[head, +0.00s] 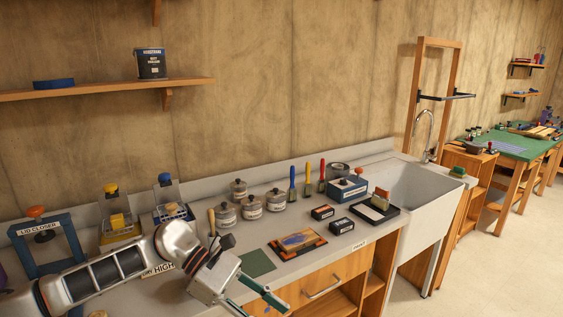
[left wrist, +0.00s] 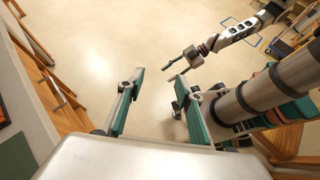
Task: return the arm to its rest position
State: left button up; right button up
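My left gripper (head: 268,307) is at the bottom of the head view, in front of the counter's front edge near a drawer. Its two green-padded fingers stand apart with nothing between them. In the left wrist view the same gripper (left wrist: 158,77) is open above the pale floor. My right arm shows at the upper right of the left wrist view. Its gripper (left wrist: 171,71) is small there, with two thin fingers that look apart and empty. The right arm is not in the head view.
My left forearm lies across the counter's near left part, close to a blue frame (head: 70,222) and lidded jars (head: 227,215). A framed tray (head: 297,243) and a green mat (head: 257,263) lie nearby. A sink (head: 400,190) is at right. Floor (left wrist: 115,35) is clear.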

pick_arm(q)
jog(key=s+d+r+n+t+h, duration=0.25)
jog(key=d+n+t+h, duration=0.25)
jog(key=d+n+h, duration=0.6)
jog(key=w+a+f+n+t+y, duration=0.2)
jog(key=a+f+n+t+y, duration=0.5)
jog(key=n, duration=0.7)
jog(key=w+a+f+n+t+y, duration=0.4)
jog(key=a+n+t, duration=0.4)
jog(key=n, duration=0.6)
jog(key=s+a+f+n+g+y, duration=0.3)
jog(key=s+a+f+n, duration=0.4)
jog(key=f, duration=0.5)
jog(key=s+a+f+n+g+y, duration=0.3)
jog(key=s+a+f+n+y, duration=0.3)
jog(key=s+f, duration=0.6)
jog(key=a+n, duration=0.2)
jog(key=a, duration=0.1)
jog(key=shift+s+f, duration=0.15)
jog(key=shift+s, duration=0.1)
